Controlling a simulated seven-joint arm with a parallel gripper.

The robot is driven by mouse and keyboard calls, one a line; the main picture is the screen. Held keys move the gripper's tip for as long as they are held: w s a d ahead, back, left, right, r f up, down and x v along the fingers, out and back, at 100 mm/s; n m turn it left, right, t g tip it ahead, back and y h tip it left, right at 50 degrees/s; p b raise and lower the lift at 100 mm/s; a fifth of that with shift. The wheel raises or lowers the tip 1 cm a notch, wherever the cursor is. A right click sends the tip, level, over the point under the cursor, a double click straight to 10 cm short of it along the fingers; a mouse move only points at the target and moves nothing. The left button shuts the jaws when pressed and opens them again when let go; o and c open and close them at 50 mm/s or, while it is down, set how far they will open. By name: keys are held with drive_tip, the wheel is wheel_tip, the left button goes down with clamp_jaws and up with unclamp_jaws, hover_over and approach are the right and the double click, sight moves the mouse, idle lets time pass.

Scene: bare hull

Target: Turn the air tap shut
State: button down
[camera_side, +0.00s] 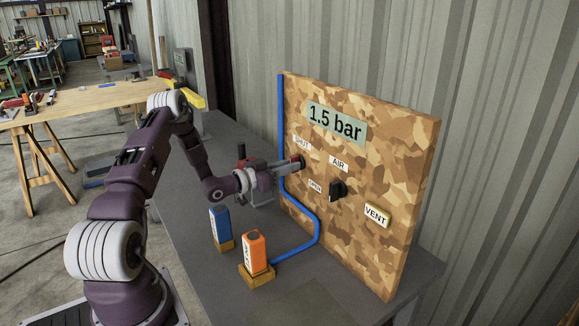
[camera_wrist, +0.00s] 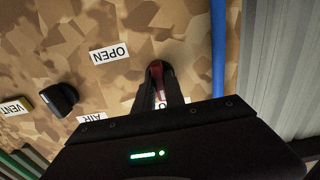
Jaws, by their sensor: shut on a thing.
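The camouflage-patterned board (camera_side: 372,250) stands upright on a dark bench and carries SHUT (camera_side: 301,143), OPEN (camera_side: 315,186) and AIR (camera_side: 338,163) labels. My gripper (camera_side: 300,163) reaches it from the left between SHUT and OPEN. In the wrist view my gripper (camera_wrist: 160,85) is shut on a dark red tap handle (camera_wrist: 158,70). The fingers hide most of the handle and part of a label behind them. OPEN (camera_wrist: 109,53) shows clear of the fingers. A black knob (camera_side: 337,190) sits just below AIR, apart from my gripper. The display (camera_side: 336,122) reads 1.5 bar.
A VENT plate (camera_side: 377,215) is at the board's right. A blue hose (camera_side: 281,130) runs down its left edge and along the bench. An orange block (camera_side: 255,252) and a blue block (camera_side: 219,225) on wooden bases stand below my wrist. A corrugated wall is behind.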

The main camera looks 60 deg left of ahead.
drive_tip(key=c, duration=1.4)
unclamp_jaws()
drive_tip(key=s, duration=0.7)
